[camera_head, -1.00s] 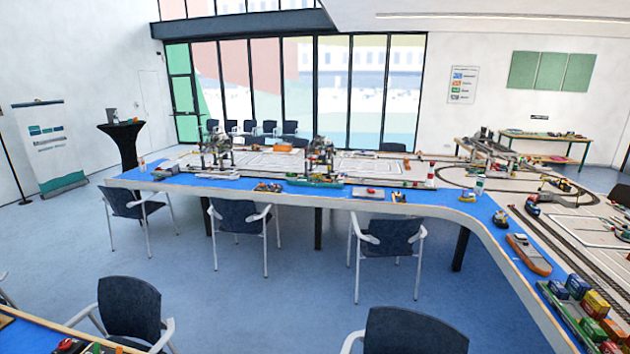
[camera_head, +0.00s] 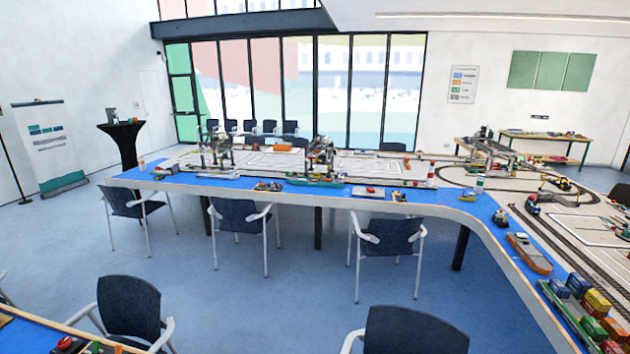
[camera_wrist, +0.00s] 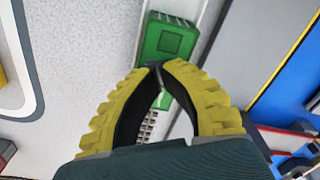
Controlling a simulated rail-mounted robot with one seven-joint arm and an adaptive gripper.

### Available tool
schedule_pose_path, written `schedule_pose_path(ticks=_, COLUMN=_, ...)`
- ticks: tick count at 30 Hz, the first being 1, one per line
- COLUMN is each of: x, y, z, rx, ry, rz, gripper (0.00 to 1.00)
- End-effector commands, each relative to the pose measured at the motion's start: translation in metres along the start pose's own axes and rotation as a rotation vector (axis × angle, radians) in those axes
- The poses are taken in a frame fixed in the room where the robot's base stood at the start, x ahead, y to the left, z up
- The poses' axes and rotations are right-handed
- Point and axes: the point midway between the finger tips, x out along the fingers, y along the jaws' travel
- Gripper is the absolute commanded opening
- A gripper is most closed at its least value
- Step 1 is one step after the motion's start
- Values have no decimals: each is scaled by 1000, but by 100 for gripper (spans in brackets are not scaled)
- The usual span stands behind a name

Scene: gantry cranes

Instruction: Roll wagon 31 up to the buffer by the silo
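In the wrist view, my gripper (camera_wrist: 160,68) points at a layout surface, and its two yellow ribbed fingers curve together until the tips meet. I see nothing clearly held between them. Just beyond the tips lies a green block-like piece (camera_wrist: 168,38) on a pale strip; more green and a pale ridged part show through the gap between the fingers. I cannot tell whether this piece belongs to wagon 31, as no number is readable. In the head view the gripper does not show. Wagon 31, the buffer and the silo cannot be picked out there.
A long blue-edged table (camera_head: 340,190) carries model cranes (camera_head: 320,158), ships and tracks, and bends toward the right front. An orange-brown boat (camera_head: 528,254) and a group of coloured containers (camera_head: 590,300) stand on its right arm. Chairs (camera_head: 388,240) line the near side; the open floor is blue.

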Motion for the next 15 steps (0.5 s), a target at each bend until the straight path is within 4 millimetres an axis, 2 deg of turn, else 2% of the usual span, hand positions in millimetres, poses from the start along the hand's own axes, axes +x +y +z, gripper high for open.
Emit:
schedule_pose_path(ticks=8, x=2, y=1, z=-1, rx=1, ry=0, rz=0, gripper=0)
schedule_pose_path(ticks=15, x=3, y=8, z=-14, rx=2, ry=-1, rz=0, gripper=0)
